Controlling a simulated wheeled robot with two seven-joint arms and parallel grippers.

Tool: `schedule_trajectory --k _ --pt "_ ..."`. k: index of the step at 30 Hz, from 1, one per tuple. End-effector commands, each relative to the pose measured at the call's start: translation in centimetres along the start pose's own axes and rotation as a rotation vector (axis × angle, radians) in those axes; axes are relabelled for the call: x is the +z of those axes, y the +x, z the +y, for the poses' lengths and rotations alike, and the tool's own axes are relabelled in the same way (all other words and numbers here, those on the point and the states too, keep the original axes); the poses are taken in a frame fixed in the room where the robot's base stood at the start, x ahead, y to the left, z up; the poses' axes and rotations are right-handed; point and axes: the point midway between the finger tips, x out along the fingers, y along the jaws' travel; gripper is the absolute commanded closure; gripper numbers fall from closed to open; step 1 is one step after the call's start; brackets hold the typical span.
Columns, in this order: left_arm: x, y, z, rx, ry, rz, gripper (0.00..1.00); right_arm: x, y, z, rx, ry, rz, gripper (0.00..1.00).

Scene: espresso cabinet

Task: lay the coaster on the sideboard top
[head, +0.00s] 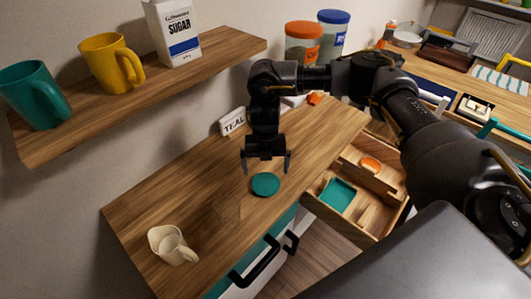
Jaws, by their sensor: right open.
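A round teal coaster (265,185) lies flat on the wooden sideboard top (160,215), close to its front edge. My right gripper (266,168) points down with its fingers apart, just above and behind the coaster. Nothing shows between the fingers. Whether a fingertip touches the coaster cannot be told. An orange round piece (371,164) lies in the open drawer (350,228), beside a teal square patch (338,195). My left gripper is out of view.
A cream cup (172,245) stands at the front left of the top. A faint see-through shape (229,208) is left of the coaster. A white TEAL sign (233,121) stands behind. A shelf (140,95) with mugs and a sugar box overhangs the left.

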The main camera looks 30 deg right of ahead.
Motion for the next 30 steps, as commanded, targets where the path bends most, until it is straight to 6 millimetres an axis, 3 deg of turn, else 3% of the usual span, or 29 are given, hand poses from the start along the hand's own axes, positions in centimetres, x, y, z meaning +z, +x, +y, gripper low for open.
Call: schedule_trajectory --k 6,12,30 --pt "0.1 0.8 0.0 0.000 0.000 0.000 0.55 0.1 -4.2 0.0 0.001 -0.001 -0.004 0.00" --pt "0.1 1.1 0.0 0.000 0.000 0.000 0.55 0.0 -6.3 0.0 0.000 0.000 -0.001 0.00" --pt "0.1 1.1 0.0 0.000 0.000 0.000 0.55 0.0 -6.8 0.0 0.000 0.000 0.001 0.00"
